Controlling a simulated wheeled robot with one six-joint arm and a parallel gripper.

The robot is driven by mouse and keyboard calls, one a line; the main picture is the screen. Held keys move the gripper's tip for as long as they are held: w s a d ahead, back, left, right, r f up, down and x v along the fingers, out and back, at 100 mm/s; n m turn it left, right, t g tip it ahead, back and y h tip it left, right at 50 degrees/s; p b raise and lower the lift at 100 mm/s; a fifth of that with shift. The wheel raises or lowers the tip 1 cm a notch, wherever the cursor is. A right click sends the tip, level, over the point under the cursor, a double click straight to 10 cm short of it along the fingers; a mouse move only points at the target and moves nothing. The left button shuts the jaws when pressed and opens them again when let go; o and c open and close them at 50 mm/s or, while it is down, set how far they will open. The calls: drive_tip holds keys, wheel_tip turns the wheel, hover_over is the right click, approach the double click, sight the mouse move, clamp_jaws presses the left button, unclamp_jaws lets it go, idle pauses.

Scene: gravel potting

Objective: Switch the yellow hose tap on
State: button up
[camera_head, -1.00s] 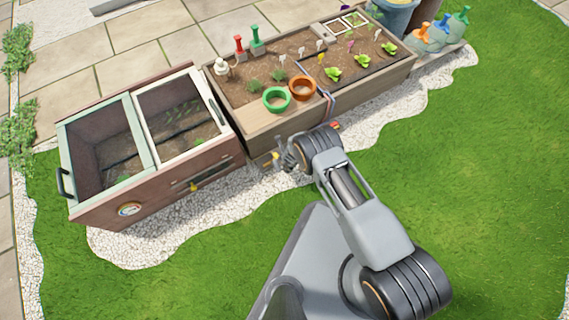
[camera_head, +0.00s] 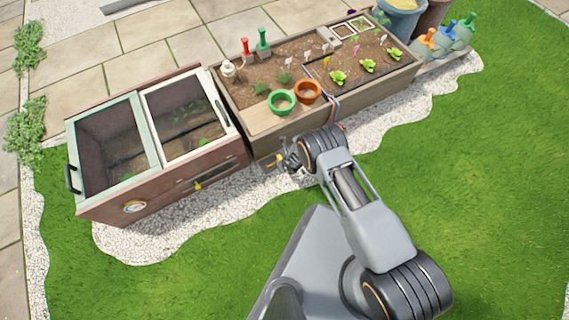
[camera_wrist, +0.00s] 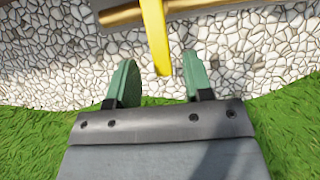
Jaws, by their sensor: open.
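The yellow tap handle (camera_wrist: 156,35) shows in the wrist view as a flat lever pointing down, in front of a brass-coloured pipe (camera_wrist: 120,15). My gripper (camera_wrist: 161,80) is open, with its two green fingers spread. The lever's lower end shows between the fingertips, apart from both; I cannot tell how deep it is between them. In the head view my gripper (camera_head: 287,160) is at the front side of the wooden planter, and a small yellow part (camera_head: 271,162) shows just left of it. My arm and gripper hide much of the tap there.
The planter (camera_head: 350,100) holds seedlings, a green ring pot (camera_head: 282,103) and an orange pot (camera_head: 308,91). A cold frame (camera_head: 160,190) with a yellow piece (camera_head: 198,187) on its front stands to the left. White gravel and open lawn (camera_head: 480,200) lie in front.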

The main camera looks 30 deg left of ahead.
drive_tip(key=p+v, duration=1.2)
drive_tip(key=p, duration=0.9)
drive_tip(key=shift+a, duration=0.25)
